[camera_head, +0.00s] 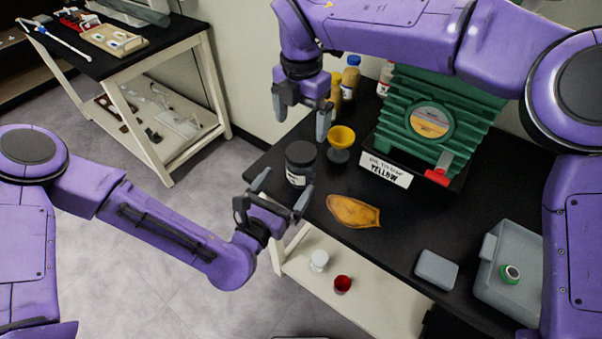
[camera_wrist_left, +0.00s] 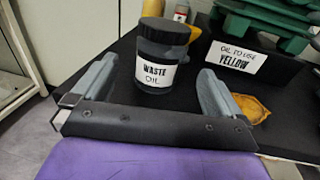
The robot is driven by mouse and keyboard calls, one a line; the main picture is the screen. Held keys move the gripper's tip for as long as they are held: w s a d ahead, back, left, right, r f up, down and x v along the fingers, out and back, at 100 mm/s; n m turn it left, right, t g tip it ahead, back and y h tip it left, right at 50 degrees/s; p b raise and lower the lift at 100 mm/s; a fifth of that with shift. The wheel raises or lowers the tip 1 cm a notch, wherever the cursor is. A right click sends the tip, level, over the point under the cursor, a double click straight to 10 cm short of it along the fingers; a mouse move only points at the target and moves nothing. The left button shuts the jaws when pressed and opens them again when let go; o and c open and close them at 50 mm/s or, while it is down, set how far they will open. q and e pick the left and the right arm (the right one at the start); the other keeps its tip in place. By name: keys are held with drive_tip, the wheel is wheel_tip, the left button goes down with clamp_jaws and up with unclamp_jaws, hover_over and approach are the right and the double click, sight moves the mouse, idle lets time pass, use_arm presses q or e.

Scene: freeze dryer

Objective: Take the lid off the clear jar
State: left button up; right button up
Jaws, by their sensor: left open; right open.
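The jar (camera_head: 299,172), labelled "WASTE OIL", stands upright near the left edge of the black tabletop and looks dark inside. Its wide black lid (camera_head: 300,152) sits on top. In the left wrist view, the jar (camera_wrist_left: 157,75) and lid (camera_wrist_left: 165,30) are ahead, between the finger directions. My left gripper (camera_head: 283,189) is open and empty, low on the near side of the jar. Whether its fingertips touch the jar I cannot tell. My right gripper (camera_head: 303,112) is open and empty, pointing down above and behind the jar.
A yellow cup (camera_head: 341,138) stands close right of the jar. A green finned machine (camera_head: 465,115) with a "YELLOW" sign (camera_head: 385,170) fills the back right. A tan cloth-like piece (camera_head: 354,211) lies in front; grey boxes (camera_head: 437,270) are at right.

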sight(305, 157)
use_arm(q)
drive_tip(key=x, duration=0.9)
drive_tip(key=shift+w+d+r, duration=0.1)
drive_tip(key=shift+w+d, duration=0.1)
drive_tip(key=shift+w, duration=0.15)
use_arm(e)
drive_tip(key=shift+s+r, duration=0.1)
